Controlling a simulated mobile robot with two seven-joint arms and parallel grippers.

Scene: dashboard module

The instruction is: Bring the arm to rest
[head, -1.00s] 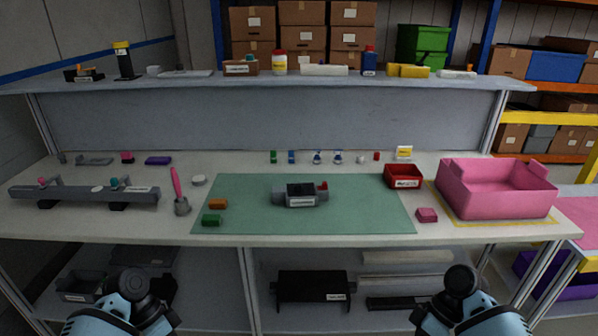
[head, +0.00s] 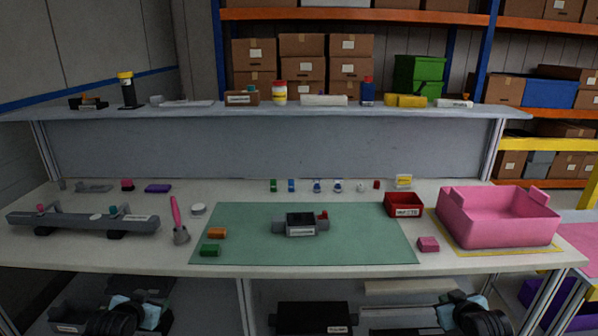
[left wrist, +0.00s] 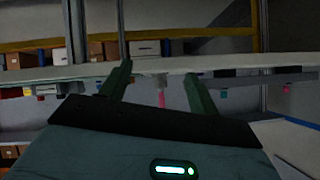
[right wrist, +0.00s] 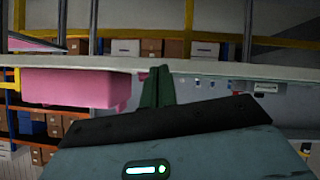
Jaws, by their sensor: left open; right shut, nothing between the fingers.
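My left gripper (left wrist: 158,84) shows in the left wrist view with its two green fingers spread apart and nothing between them. My right gripper (right wrist: 158,82) shows in the right wrist view with its green fingers together and empty. In the head view my two arms are low at the bottom edge, below the worktop's front edge, and their fingertips cannot be made out. On the bench, a dark grey module (head: 301,225) with a red part sits on the green mat (head: 350,250). Neither gripper touches anything.
A pink bin (head: 497,218) stands at the right, beside a red tray (head: 404,205) and a pink block (head: 428,244). A long grey beam (head: 85,223) lies at the left. The lower shelf holds a black fixture (head: 312,318). The bench's front edge (head: 300,270) lies above my arms in the picture.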

